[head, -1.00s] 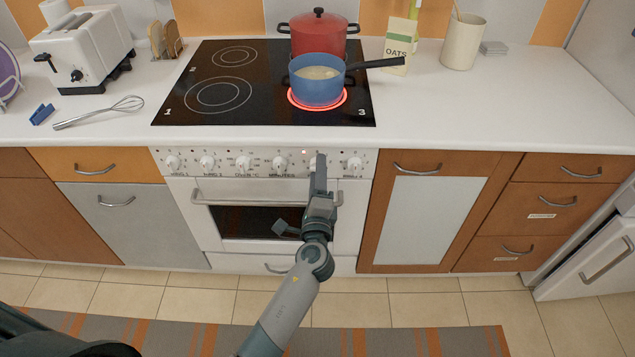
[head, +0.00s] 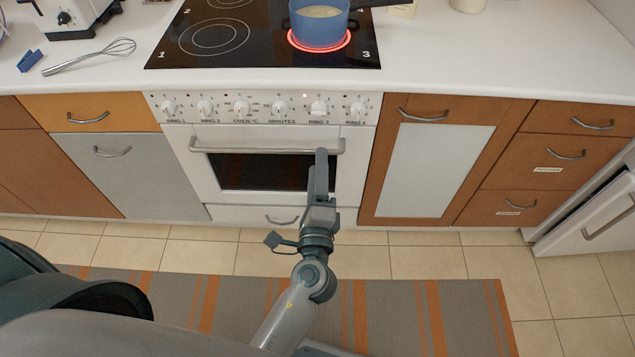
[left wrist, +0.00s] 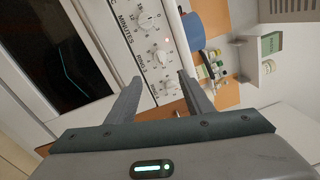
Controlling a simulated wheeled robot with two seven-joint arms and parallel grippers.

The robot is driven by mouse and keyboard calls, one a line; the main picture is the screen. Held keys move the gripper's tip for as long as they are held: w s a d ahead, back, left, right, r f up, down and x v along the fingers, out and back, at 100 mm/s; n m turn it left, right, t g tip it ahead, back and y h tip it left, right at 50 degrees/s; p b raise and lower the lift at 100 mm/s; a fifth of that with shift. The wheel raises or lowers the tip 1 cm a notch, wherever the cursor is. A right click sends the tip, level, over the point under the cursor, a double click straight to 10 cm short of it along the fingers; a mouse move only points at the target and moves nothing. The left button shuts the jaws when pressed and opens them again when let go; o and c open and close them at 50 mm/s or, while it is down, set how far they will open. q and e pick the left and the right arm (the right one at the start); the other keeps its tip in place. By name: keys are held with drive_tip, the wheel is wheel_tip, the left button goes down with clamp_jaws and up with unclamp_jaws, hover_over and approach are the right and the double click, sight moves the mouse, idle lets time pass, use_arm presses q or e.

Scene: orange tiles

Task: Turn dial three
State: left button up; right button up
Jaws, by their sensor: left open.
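The ring 3 dial (head: 319,107) is a white knob on the oven's control panel, above the label "RING 3". Its grip looks turned differently from the neighbouring knobs. It also shows in the left wrist view (left wrist: 162,57). A red indicator light (head: 304,95) is lit near it. The hob ring marked 3 (head: 345,44) glows red under a blue pan (head: 319,30). My left gripper (head: 321,152) is in front of the oven handle, below the dial and apart from it. In the left wrist view its fingers (left wrist: 160,78) are open and empty. My right gripper is not in view.
The oven handle (head: 265,149) runs across the oven door just below the panel. The ring 4 dial (head: 357,109) and the minutes dial (head: 280,107) flank dial three. A whisk (head: 90,57) lies on the counter. The floor before the oven has a striped rug (head: 385,310).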

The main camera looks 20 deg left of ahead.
use_arm(q)
drive_tip(key=shift+b+v, duration=0.3)
drive_tip(key=shift+v, duration=1)
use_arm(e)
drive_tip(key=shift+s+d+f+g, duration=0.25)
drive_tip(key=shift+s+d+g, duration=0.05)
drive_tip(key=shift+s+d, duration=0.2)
use_arm(q)
drive_tip(key=shift+f, duration=0.1)
drive_tip(key=s+f+n+g+h+p, duration=0.1)
drive_tip(key=s+f+n+g+h, duration=0.15)
drive_tip(key=f, duration=1.15)
drive_tip(key=s+f+n+g+h+p, duration=0.1)
drive_tip(key=s+f+n+g+h, duration=0.2)
drive_tip(key=f, duration=1.1)
drive_tip(key=s+a+f+n+g, duration=0.2)
drive_tip(key=s+f+n, duration=0.3)
drive_tip(key=s+f, duration=0.3)
drive_tip(key=s+a+f+n+g, duration=0.3)
drive_tip(key=s+f, duration=0.5)
drive_tip(key=f, duration=0.4)
drive_tip(key=shift+s+n+g+h+p, duration=0.15)
drive_tip(key=shift+n+g+h+p, duration=0.3)
drive_tip(key=shift+n+g, duration=0.5)
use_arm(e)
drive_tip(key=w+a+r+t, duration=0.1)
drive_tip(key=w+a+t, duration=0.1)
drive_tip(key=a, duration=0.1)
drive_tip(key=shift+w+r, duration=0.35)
